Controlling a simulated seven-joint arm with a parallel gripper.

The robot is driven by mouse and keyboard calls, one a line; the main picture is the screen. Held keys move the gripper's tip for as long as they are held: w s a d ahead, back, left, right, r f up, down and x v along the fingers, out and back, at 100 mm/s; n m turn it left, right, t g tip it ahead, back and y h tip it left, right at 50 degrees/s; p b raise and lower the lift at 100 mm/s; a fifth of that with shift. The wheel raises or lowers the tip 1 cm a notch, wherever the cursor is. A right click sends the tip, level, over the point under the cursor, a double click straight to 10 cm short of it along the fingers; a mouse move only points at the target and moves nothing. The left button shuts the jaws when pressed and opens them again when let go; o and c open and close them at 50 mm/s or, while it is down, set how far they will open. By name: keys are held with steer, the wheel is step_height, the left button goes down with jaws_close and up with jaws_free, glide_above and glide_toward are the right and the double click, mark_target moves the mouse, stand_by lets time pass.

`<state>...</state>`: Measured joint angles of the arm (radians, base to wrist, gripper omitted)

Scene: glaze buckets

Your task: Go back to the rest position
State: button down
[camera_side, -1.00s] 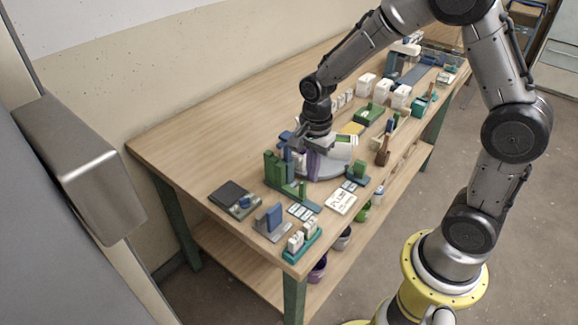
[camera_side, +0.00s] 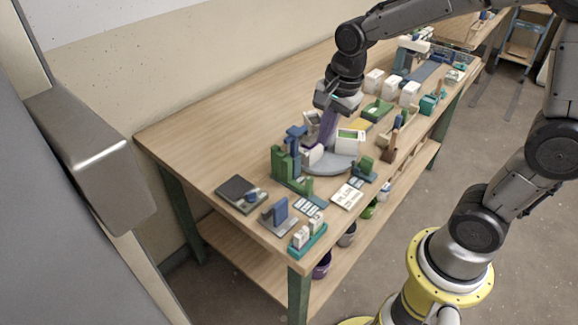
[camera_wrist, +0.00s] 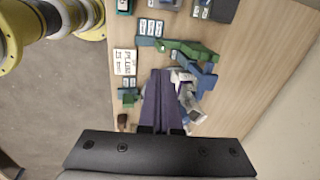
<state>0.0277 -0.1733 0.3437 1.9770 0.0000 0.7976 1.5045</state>
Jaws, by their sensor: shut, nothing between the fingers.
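My gripper (camera_side: 322,142) points down above the grey round stand (camera_side: 333,168) on the workbench (camera_side: 225,130). Its long purple fingers are shut together with nothing between them. In the wrist view the fingers (camera_wrist: 164,76) lie side by side over the middle of the bench. A white box-like item (camera_side: 349,142) stands at the round stand, right of the fingers. A green and blue fixture (camera_side: 284,165) stands to the left. The fingers hide part of what is behind them, and I cannot tell their exact height.
Several white containers (camera_side: 391,87) stand farther back. A dark scale (camera_side: 240,193), a white written card (camera_side: 347,196) and a teal rack (camera_side: 307,238) lie near the front. Several small buckets (camera_side: 321,266) sit on the lower shelf. The bench's left rear is clear.

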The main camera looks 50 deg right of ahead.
steer(key=s+r+n+t, duration=0.3)
steer(key=s+r+n, duration=0.3)
steer(key=s+r, duration=0.2)
steer(key=s+f+n, duration=0.1)
steer(key=s+n, duration=0.7)
steer(key=n, duration=0.3)
steer(key=shift+s+a+f+n, duration=0.3)
steer(key=shift+a+f, duration=0.05)
steer(key=shift+a, duration=0.1)
steer(key=c, duration=1.5)
jaws_free()
steer(key=shift+c, duration=0.2)
